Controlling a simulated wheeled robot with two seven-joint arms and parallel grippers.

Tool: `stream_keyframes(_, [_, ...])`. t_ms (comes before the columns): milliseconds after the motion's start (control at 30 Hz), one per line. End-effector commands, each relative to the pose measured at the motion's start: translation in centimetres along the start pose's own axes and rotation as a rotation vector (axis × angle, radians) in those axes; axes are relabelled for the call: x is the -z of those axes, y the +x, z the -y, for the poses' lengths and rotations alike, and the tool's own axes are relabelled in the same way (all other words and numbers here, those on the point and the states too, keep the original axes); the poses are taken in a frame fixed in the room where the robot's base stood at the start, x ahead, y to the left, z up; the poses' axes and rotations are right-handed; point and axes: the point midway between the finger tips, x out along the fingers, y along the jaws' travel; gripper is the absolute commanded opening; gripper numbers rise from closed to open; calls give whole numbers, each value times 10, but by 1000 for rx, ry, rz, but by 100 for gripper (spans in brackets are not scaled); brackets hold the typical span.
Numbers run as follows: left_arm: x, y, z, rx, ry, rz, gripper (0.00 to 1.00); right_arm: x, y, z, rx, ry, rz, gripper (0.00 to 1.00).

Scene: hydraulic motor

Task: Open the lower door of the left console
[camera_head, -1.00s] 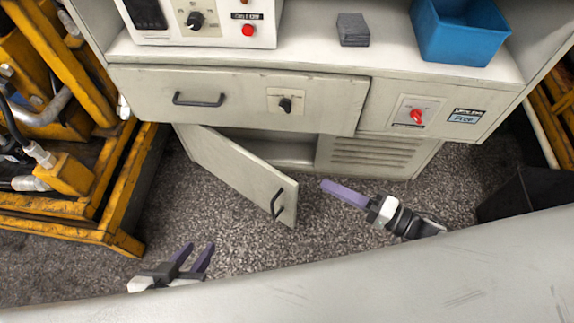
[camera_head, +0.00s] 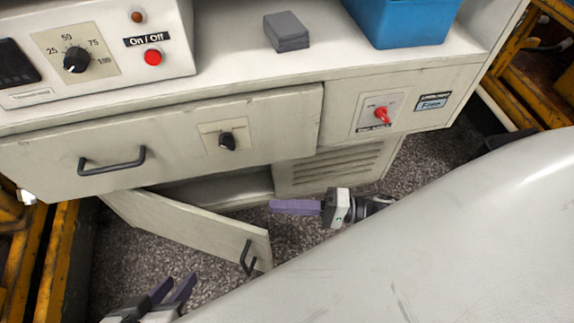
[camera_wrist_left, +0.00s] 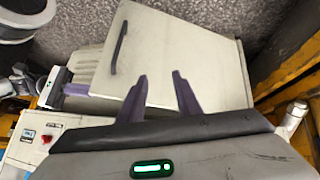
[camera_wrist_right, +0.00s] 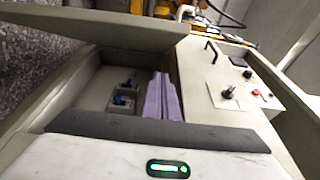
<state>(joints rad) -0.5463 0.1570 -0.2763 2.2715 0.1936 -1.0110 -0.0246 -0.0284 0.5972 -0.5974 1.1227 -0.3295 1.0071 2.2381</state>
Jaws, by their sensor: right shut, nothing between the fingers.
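The lower door (camera_head: 205,228) of the console stands swung partway open, with its free edge toward me. Its dark handle (camera_head: 250,257) is near that edge. In the left wrist view the door (camera_wrist_left: 190,60) and handle (camera_wrist_left: 119,48) show beyond the fingers. My left gripper (camera_head: 174,289) is open and empty, on the near side of the door and apart from the handle. My right gripper (camera_head: 275,205) is shut and empty, by the compartment opening, right of the door. In the right wrist view its closed fingers (camera_wrist_right: 160,85) point across the compartment, where small dark-and-blue items (camera_wrist_right: 122,100) show.
Above the door is a drawer front (camera_head: 170,150) with a handle and knob. A vented panel (camera_head: 325,170) is right of the opening. A grey block (camera_head: 286,33) and blue bin (camera_head: 400,20) stand on the worktop. Yellow frames stand at both sides.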

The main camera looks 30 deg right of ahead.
Motion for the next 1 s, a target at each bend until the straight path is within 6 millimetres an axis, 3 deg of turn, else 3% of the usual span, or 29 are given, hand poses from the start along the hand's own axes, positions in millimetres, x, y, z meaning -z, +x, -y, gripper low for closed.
stream_keyframes(267, [4, 3, -5, -26, -2, -23, 31, 0, 62, -1, 5, -1, 0, 0])
stream_keyframes(533, [8, 2, -7, -32, -6, -35, 31, -33, 69, -1, 0, 1, 0, 0])
stream_keyframes(1000, [10, 0, -8, -34, -6, -41, 31, -39, 72, 0, 0, -1, 0, 0])
